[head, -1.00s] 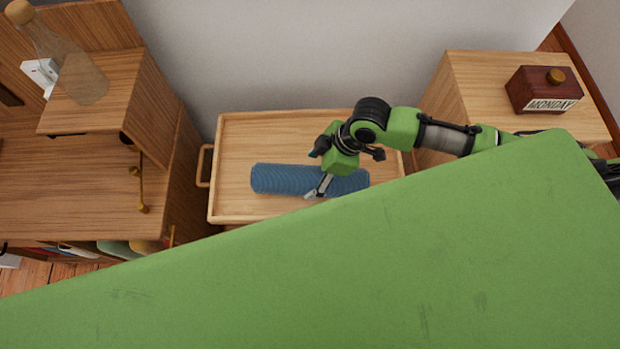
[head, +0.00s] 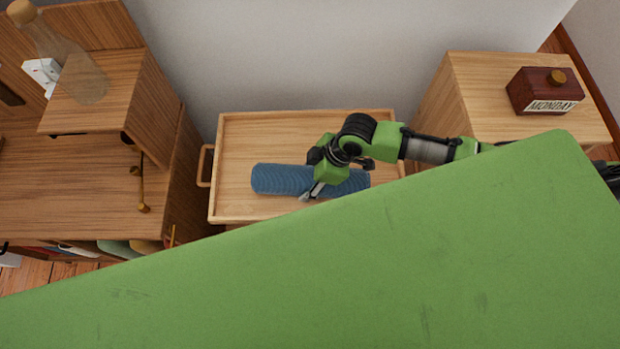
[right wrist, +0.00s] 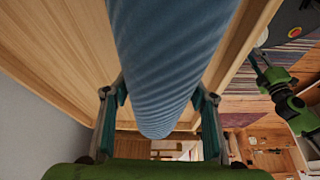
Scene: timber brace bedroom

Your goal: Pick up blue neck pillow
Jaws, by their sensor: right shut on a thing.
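The blue neck pillow (head: 283,179) is a ribbed cylinder lying in a shallow wooden tray (head: 240,136) in the head view. My right gripper (head: 312,191) reaches over its middle, with a finger down at its near side. In the right wrist view the pillow (right wrist: 168,55) runs between the two fingers of the right gripper (right wrist: 160,110), one on each side. The right gripper is shut on the pillow. The pillow looks still low in the tray; its underside is hidden. My left gripper is not in view in the head view.
A large green surface (head: 330,260) fills the foreground. A wooden cabinet with a red-brown MONDAY block (head: 545,92) stands at right. A wooden desk with a corked bottle (head: 75,70) stands at left. A wall is behind the tray.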

